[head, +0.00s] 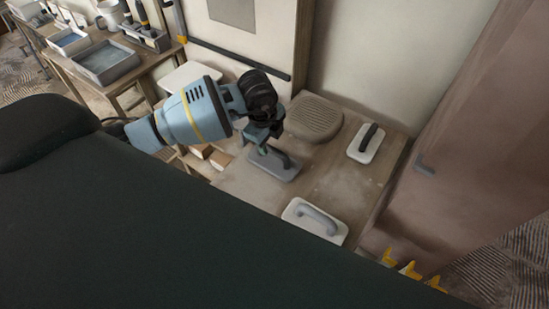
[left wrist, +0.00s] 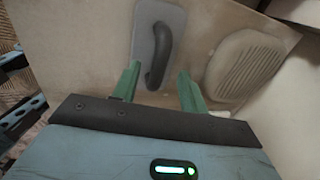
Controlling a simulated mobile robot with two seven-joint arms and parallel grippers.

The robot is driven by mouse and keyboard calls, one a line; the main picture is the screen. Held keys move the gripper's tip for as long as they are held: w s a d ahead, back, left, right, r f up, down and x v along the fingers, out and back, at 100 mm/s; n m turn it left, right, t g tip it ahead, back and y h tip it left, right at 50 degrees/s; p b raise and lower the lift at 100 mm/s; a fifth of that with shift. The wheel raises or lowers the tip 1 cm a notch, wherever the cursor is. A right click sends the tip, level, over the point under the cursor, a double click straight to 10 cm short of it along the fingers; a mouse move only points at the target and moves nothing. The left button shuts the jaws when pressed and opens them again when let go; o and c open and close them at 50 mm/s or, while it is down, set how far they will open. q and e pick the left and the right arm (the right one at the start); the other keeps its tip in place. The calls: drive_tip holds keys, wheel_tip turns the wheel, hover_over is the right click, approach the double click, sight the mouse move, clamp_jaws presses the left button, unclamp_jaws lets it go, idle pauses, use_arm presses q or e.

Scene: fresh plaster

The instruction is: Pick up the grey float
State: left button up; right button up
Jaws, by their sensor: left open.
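The grey float (head: 288,174), a flat grey plate with a dark handle, lies on the wooden table (head: 345,182). My left gripper (head: 266,146) is over it in the head view and hides part of it. In the left wrist view the gripper (left wrist: 158,84) is open, its two green fingers apart. The near end of the float's dark handle shows between the fingertips there, and the grey plate (left wrist: 143,35) reaches beyond them. I cannot tell the exact height of the fingers over the handle. My right gripper is not in view.
A round ribbed beige piece (head: 314,117) lies just behind the float. A white float with a black handle (head: 359,153) lies to the right, and a white float with a grey handle (head: 296,222) in front. A wall and a brown panel (head: 470,150) bound the table.

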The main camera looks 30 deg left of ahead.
sight(272, 148)
use_arm(q)
drive_tip(key=shift+w+d+f, duration=0.1)
drive_tip(key=shift+w+f, duration=0.05)
drive_tip(key=shift+f, duration=0.7)
drive_tip(key=shift+w+a+f, duration=0.1)
drive_tip(key=shift+w+f, duration=0.1)
drive_tip(key=shift+f, duration=0.65)
drive_tip(key=shift+w+d+f, duration=0.1)
drive_tip(key=shift+w+f, duration=0.05)
drive_tip(key=shift+f, duration=0.7)
drive_tip(key=shift+c, duration=0.2)
clamp_jaws()
